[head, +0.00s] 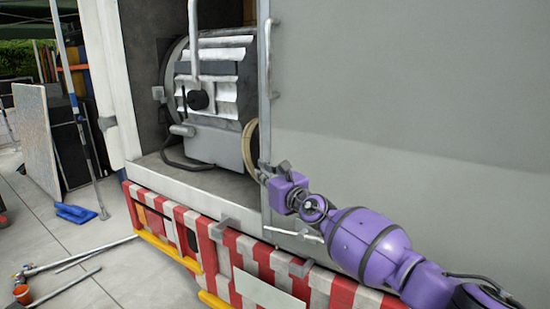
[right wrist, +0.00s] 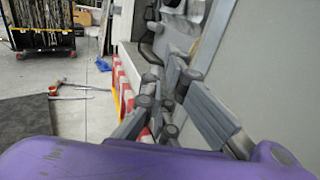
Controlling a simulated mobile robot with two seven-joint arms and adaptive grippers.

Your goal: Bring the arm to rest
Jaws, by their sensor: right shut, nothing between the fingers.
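My right arm is purple and comes in from the lower right in the head view. Its gripper (head: 268,174) is beside the vertical edge of the grey truck panel (head: 400,80), in front of the open bay. Its fingers are small here, and I cannot tell whether they touch the panel edge. In the right wrist view the gripper (right wrist: 168,92) shows its grey finger links close up, shut with nothing held. The grey panel (right wrist: 268,70) rises close to its right. My left gripper is in neither view.
The open bay holds a grey drum-like machine (head: 215,90) and a pale hose loop (head: 250,147). A red-and-white striped bumper (head: 215,245) runs below. Poles (head: 75,258) and a blue object (head: 75,213) lie on the paving at left. A loaded cart (right wrist: 38,28) stands beyond.

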